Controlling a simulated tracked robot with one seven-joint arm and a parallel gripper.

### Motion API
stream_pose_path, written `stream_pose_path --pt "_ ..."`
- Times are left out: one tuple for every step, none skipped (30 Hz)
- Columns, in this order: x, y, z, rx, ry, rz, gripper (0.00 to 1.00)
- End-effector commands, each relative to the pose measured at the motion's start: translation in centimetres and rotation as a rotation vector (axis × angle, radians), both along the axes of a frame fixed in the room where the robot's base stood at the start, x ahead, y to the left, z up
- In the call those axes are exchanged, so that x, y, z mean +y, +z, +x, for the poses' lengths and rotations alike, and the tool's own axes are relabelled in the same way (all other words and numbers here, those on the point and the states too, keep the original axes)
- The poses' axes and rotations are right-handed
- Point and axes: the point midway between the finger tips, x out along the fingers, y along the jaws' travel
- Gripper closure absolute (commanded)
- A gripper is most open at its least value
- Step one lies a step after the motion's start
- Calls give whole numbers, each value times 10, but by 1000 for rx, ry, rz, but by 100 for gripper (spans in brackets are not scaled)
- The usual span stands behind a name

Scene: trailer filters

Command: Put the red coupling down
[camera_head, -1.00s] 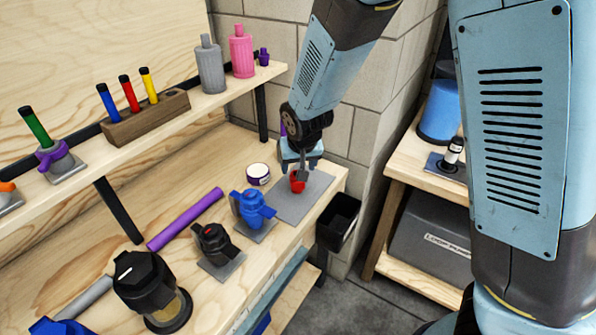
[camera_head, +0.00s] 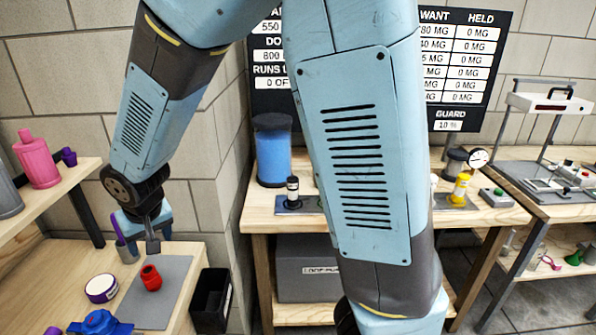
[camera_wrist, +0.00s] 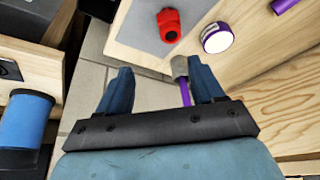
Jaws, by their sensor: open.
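The red coupling (camera_head: 151,278) rests on a grey mat (camera_head: 168,300) near the end of the left wooden bench. It also shows on the mat at the top of the wrist view (camera_wrist: 170,24). My gripper (camera_head: 140,232) is above the bench, behind and apart from the coupling. In the wrist view its two blue fingers (camera_wrist: 158,85) are spread with nothing held between them. A grey-ended purple tool (camera_wrist: 181,80) shows beyond the fingers near the bench edge.
A white-topped purple jar (camera_head: 101,288) and a blue fitting (camera_head: 100,323) are left of the mat. A black bin (camera_head: 211,300) is beside the bench's right end. Another bench (camera_head: 268,222) carries a blue cylinder (camera_head: 272,150). A shelf with pink and purple items is at left.

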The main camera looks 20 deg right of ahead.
Motion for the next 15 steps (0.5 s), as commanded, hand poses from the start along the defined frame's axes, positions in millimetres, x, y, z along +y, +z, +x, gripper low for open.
stream_pose_path --pt "-15 9 4 7 -22 14 33" --pt "-23 15 5 11 -30 19 33" --pt "-36 21 7 17 -45 26 33" --pt "-45 27 8 21 -53 33 33" --pt "-53 33 8 24 -61 38 33" --pt "-65 40 8 28 -74 45 33" --pt "-74 45 8 30 -80 51 33" --pt "-83 51 8 32 -89 56 33" --pt "-95 57 7 34 -100 62 33" --pt "-103 62 6 36 -107 66 33" --pt "-112 68 5 34 -115 71 33" --pt "-123 75 3 35 -124 77 33" --pt "-132 80 1 34 -132 81 33" --pt "-140 85 -1 32 -140 86 33" --pt "-152 92 -4 32 -149 90 33"
